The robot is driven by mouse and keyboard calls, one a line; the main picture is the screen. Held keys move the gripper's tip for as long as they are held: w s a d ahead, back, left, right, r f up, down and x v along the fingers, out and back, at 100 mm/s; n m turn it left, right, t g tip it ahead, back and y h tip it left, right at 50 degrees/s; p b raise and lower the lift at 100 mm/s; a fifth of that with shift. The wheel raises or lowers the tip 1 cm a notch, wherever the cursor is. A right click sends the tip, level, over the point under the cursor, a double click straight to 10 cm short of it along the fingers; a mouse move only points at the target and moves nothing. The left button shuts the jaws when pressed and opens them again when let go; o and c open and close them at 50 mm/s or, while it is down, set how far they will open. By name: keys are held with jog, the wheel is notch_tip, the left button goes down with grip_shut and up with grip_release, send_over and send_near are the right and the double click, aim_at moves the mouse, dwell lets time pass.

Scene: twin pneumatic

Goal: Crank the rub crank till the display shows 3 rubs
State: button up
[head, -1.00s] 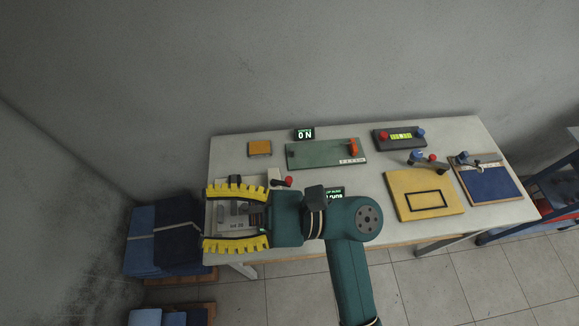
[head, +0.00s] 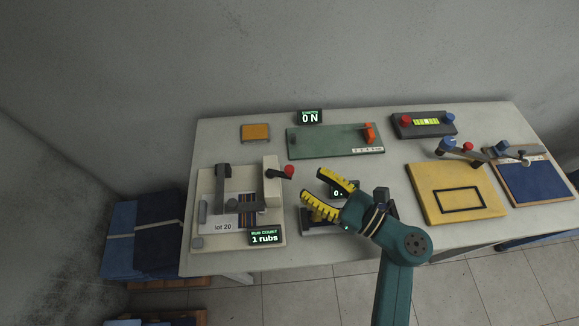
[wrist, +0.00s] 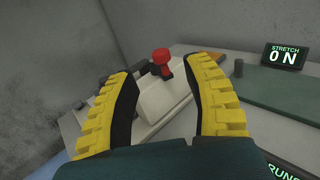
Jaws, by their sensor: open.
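The rub crank has a red knob (head: 289,171) on a dark arm, on the right side of the cream rub tester (head: 275,190). The knob points right in the head view. The run count display (head: 265,237) at the tester's front reads 1 rubs. My gripper (head: 312,190) is open and empty, just right of and in front of the knob, its yellow-padded fingers pointing toward it. In the wrist view the red knob (wrist: 161,57) shows between my fingertips (wrist: 160,68), beyond them and apart from both fingers.
Behind stand a green stretch plate (head: 330,143), its display (head: 309,118) reading 0 N, and an orange block (head: 255,133). A smaller display (head: 340,190) is partly hidden by my gripper. A yellow board (head: 430,180) lies to the right. The white table (head: 225,128) is bare around the orange block.

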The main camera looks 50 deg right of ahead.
aim_at(293, 171)
jog(key=w, duration=0.7)
jog(key=shift+w+a, duration=0.15)
jog(key=shift+a, duration=0.1)
grip_shut()
